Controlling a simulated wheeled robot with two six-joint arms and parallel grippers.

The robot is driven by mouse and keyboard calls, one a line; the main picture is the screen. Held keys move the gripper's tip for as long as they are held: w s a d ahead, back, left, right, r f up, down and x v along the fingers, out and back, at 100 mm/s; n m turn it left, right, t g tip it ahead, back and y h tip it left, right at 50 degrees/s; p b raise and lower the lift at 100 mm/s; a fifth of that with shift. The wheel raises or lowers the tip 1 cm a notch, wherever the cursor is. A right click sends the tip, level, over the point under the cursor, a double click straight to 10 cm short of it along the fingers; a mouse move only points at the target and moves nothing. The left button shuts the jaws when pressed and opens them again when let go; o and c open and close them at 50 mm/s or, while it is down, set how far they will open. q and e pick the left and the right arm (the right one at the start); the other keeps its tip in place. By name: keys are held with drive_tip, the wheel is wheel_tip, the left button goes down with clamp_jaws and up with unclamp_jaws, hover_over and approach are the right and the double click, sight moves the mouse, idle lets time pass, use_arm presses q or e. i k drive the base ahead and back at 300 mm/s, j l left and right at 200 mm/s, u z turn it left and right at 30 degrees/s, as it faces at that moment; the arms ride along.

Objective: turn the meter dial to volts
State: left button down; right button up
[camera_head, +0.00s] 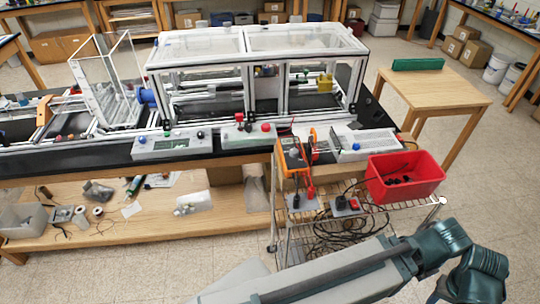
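The meter (291,160) is a small orange-edged handheld unit. It stands upright or leaning near the front edge of the black bench, above the wire cart. A small greyish round spot on its face looks like the dial (294,153), but the setting it points to is too small to read. Red and dark leads hang beside it. A second orange item stands just behind it to the right. One of my arms crosses the lower right of the view, well in front of the meter. Neither of my grippers is in view.
A wire cart (400,207) with a red bin (404,178), small grey boxes and coiled black cables stands in front of the bench. A clear-covered extrusion frame (253,67) fills the bench behind. A wooden table (435,88) with a green block stands right, with open floor around it.

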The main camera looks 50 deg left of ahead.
sight(294, 152)
drive_tip(key=k+u, duration=0.1)
drive_tip(key=u, duration=1.45)
